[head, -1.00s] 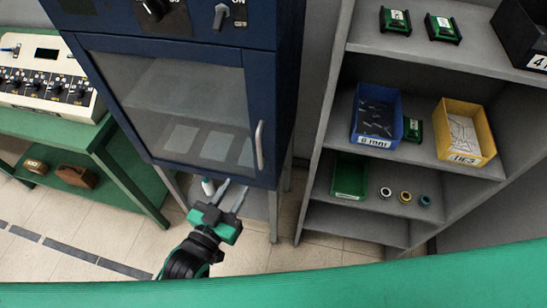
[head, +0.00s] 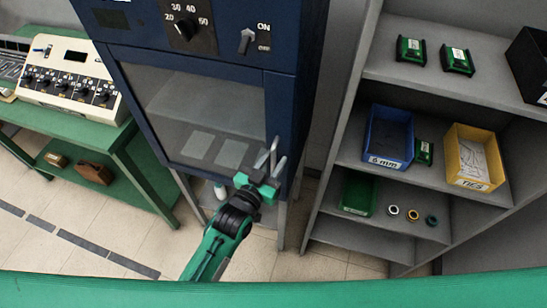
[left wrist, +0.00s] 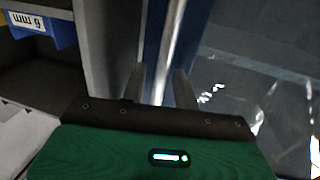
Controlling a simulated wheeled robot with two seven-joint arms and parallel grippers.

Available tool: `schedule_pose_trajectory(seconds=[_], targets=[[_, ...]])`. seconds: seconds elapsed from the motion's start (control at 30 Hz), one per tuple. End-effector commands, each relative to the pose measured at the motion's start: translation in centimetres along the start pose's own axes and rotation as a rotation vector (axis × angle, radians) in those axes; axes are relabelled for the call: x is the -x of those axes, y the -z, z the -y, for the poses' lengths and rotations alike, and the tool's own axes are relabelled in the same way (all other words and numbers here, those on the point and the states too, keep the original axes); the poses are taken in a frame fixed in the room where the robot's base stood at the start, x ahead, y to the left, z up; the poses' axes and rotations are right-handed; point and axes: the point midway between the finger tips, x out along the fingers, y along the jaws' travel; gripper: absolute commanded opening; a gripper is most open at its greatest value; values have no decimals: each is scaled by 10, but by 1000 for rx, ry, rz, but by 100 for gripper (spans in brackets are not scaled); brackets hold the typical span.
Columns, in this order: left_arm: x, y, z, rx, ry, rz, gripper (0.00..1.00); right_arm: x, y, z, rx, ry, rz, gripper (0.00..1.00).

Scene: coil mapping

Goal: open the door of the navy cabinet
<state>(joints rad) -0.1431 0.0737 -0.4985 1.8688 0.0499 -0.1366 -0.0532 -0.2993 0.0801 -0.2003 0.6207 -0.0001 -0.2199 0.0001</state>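The navy cabinet (head: 284,100) stands in the middle of the head view, and its glass-panelled door (head: 190,105) looks closed. The door's upright silver handle (head: 276,148) is at the right side of the door. In the left wrist view the handle (left wrist: 174,40) runs down towards the space between my fingers. My left gripper (head: 271,160) is at the handle's lower part, with its fingers apart. In the left wrist view the fingers (left wrist: 159,72) are open, one on each side of the handle's line. I cannot tell whether they touch it. My right gripper is out of view.
A grey shelf unit (head: 330,135) with blue and yellow bins (head: 473,158) stands close on the right. A green bench (head: 115,140) with a cream instrument (head: 70,80) is on the left. A green surface edge (head: 300,291) crosses the front.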

Motion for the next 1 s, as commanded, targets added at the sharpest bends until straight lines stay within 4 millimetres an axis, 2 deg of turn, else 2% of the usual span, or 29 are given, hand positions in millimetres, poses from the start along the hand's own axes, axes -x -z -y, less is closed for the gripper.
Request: schedule_pose_trajectory(seconds=[0.33, 0.37, 0.5, 0.8, 1.0], targets=[[-4, -1, 0, 0, 0, 1, 30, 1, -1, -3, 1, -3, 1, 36], [-4, -1, 0, 0, 0, 1, 26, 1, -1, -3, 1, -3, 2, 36], [-4, -1, 0, 0, 0, 1, 0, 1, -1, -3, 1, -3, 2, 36], [-2, -1, 0, -1, -4, 1, 0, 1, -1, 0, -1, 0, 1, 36], [12, 0, -2, -5, -33, 2, 0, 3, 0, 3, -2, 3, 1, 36]])
